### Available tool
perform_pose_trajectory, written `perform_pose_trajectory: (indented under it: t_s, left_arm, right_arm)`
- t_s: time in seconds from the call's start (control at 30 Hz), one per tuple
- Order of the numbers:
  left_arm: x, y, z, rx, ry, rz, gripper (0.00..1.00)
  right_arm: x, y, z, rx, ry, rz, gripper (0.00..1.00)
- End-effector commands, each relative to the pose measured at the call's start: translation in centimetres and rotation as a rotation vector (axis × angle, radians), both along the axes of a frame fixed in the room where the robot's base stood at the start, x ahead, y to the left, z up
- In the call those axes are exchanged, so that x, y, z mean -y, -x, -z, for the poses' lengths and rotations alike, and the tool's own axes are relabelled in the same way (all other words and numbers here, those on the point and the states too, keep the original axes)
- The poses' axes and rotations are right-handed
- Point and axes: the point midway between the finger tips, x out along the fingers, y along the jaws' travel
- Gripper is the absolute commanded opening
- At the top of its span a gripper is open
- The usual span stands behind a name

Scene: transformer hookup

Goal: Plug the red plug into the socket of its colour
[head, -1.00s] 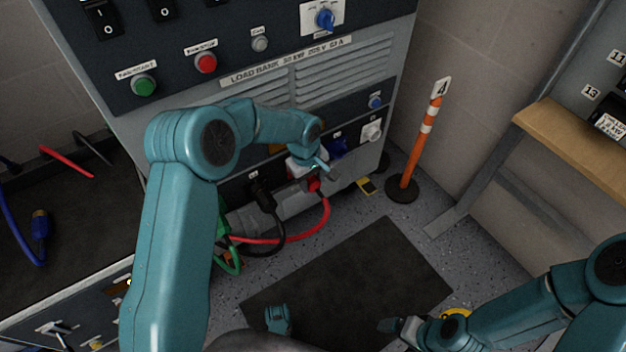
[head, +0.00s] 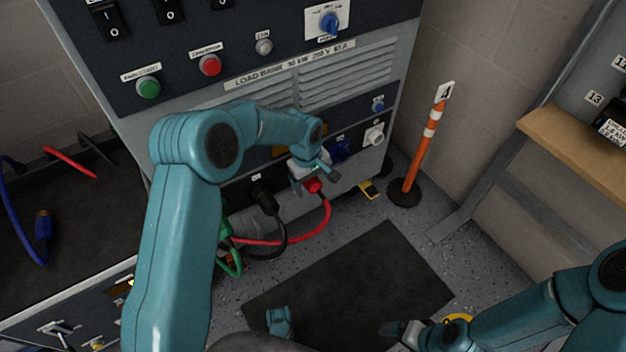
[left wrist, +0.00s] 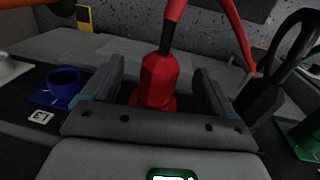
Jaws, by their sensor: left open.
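The red plug (head: 313,186) is at the red socket on the lower front of the load bank, with its red cable hanging down in a loop. In the left wrist view the red plug (left wrist: 160,78) stands straight in the red socket (left wrist: 154,103), whose flange shows around its base. It looks seated, though the contact line is partly hidden. My left gripper (head: 321,172) is open, with one finger on each side of the plug and gaps between. My right gripper (head: 392,328) is low over the floor mat, away from the panel; its jaws are too small to read.
A black plug (head: 264,196) and green cable (head: 229,250) are left of the red one. An empty blue socket (left wrist: 64,86), labelled L3, is beside it. A blue plug (head: 42,225) lies on the left bench. An orange post (head: 416,155) stands right of the load bank.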

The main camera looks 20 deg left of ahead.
Motion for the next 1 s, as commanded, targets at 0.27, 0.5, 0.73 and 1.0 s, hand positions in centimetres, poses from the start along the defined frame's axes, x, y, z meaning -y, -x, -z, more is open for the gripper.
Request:
perform_pose_trajectory:
  t_s: [0.27, 0.5, 0.73, 1.0]
  left_arm:
    - [-0.1, 0.1, -1.0, 0.001, 0.000, 0.000, 0.87]
    - [-0.2, 0.2, -2.6, 0.000, 0.000, 0.000, 0.87]
    - [-0.3, 0.4, -4.1, 0.001, 0.001, 0.000, 0.87]
    - [-0.5, 0.6, -5.9, 0.000, 0.000, 0.000, 0.87]
  right_arm:
    - [0.0, 0.0, -0.7, 0.000, 0.000, 0.000, 0.87]
    - [0.0, 0.0, -1.7, 0.000, 0.000, 0.000, 0.87]
    - [0.0, 0.0, -2.7, 0.000, 0.000, 0.000, 0.87]
    - [0.0, 0.0, -3.8, 0.000, 0.000, 0.000, 0.87]
